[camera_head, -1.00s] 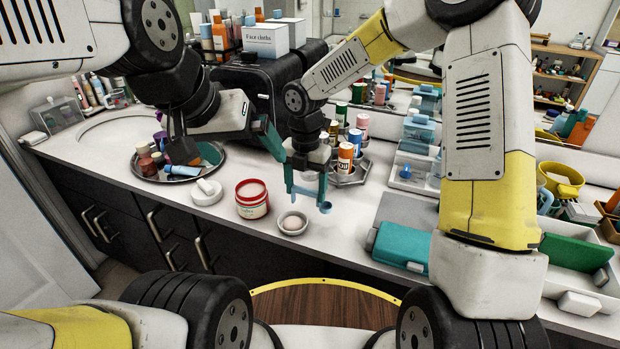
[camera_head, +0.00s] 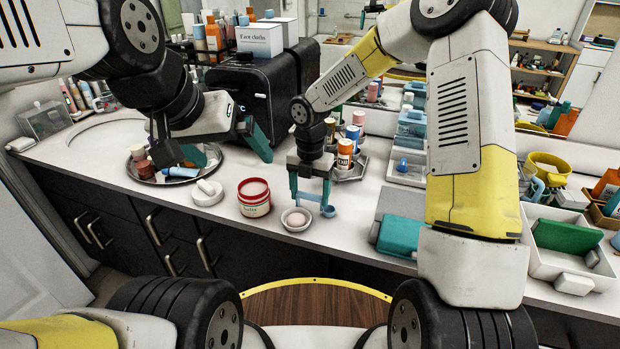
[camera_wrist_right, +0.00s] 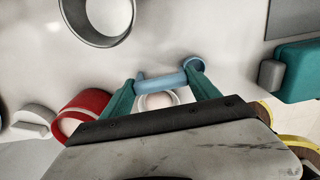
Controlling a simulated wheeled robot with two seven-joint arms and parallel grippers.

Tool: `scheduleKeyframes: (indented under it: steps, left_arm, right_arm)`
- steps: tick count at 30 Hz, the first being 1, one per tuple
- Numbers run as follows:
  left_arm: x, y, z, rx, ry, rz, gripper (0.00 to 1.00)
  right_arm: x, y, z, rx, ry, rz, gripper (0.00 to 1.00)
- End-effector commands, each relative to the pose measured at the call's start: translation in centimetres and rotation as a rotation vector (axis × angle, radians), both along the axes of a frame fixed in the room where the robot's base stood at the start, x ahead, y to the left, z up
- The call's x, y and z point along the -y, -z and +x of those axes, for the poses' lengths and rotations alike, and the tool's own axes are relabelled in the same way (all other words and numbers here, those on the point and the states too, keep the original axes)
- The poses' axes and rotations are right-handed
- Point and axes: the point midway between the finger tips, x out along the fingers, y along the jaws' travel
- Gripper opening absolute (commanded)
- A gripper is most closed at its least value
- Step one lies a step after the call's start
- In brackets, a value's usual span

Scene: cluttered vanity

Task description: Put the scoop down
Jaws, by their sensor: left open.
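My right gripper (camera_head: 311,200) holds the light-blue scoop (camera_head: 311,198) between its teal fingers, just behind the small white bowl (camera_head: 286,224) with a pinkish mound. In the right wrist view the scoop (camera_wrist_right: 163,83) spans the gap between the fingers, its round cup at the right one. The bowl (camera_wrist_right: 147,103) is partly hidden behind it. Whether the scoop touches the counter I cannot tell. My left gripper (camera_head: 230,150) is open and empty, above the counter near the round tray.
A red-rimmed open jar (camera_head: 254,205) and a white lid-like piece (camera_head: 206,196) stand left of the bowl. A round metal tray (camera_head: 150,180) holds bottles. A tray (camera_head: 352,172) of bottles stands close behind the right gripper. A teal case (camera_head: 400,236) lies to the right.

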Motion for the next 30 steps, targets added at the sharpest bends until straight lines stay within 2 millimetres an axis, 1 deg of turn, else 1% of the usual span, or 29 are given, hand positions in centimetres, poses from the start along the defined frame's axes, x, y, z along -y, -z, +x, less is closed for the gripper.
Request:
scheduleKeyframes:
  steps: [1,3,12,16,20,27,30]
  left_arm:
    - [0.0,0.0,0.0,0.000,0.000,0.000,1.00]
    - [0.0,0.0,0.0,0.000,0.000,0.000,1.00]
    - [0.0,0.0,0.0,0.000,0.000,0.000,1.00]
    - [0.0,0.0,0.0,0.000,0.000,0.000,1.00]
    - [0.0,0.0,0.0,0.000,0.000,0.000,1.00]
    - [0.0,0.0,0.0,0.000,0.000,0.000,1.00]
    - [0.0,0.0,0.0,0.000,0.000,0.000,1.00]
  right_arm:
    - [0.0,0.0,0.0,0.000,0.000,0.000,0.78]
    - [0.0,0.0,0.0,0.000,0.000,0.000,0.92]
    - [0.0,0.0,0.0,0.000,0.000,0.000,0.92]
    - [0.0,-0.8,0.1,0.001,0.002,0.001,0.92]
    - [0.0,-3.0,0.1,0.003,0.001,0.001,0.92]
    - [0.0,-8.3,0.2,0.005,0.002,0.002,0.92]
    - [0.1,-10.0,0.2,0.003,0.002,0.000,0.92]
